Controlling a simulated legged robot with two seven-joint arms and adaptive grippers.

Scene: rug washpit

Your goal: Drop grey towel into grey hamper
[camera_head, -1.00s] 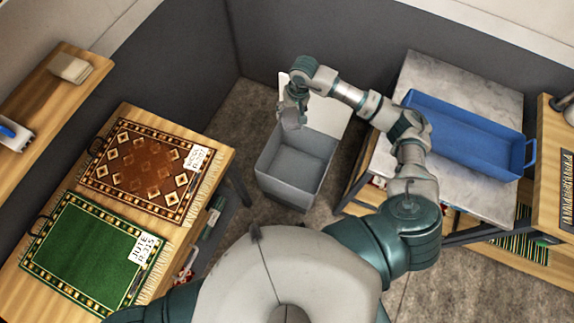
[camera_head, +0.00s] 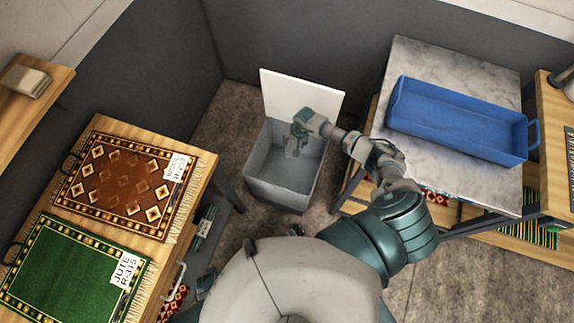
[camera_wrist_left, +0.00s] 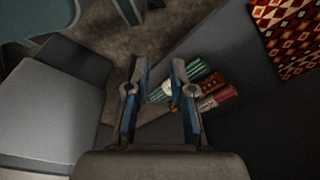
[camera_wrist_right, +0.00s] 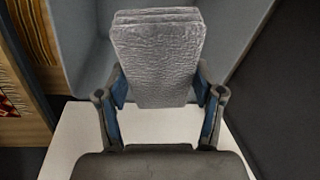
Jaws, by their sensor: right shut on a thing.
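The grey hamper (camera_head: 279,194) stands on the floor between the tables, its white lid (camera_head: 300,92) raised at the back. My right gripper (camera_head: 297,136) is over its open top, pointing down. In the right wrist view my right gripper (camera_wrist_right: 160,82) is shut on the folded grey towel (camera_wrist_right: 157,55), with the hamper's inside behind it. The towel (camera_head: 291,149) shows small and partly hidden below the gripper in the head view. My left gripper (camera_wrist_left: 158,75) is open and empty in the left wrist view, above the shelf area.
A blue tray (camera_head: 455,120) sits on the marble-topped table at right. At left, a brown rug (camera_head: 120,177) and a green rug (camera_head: 65,262) lie on a wooden table. Rolled goods (camera_wrist_left: 205,88) lie on a low shelf. Dark walls stand close behind the hamper.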

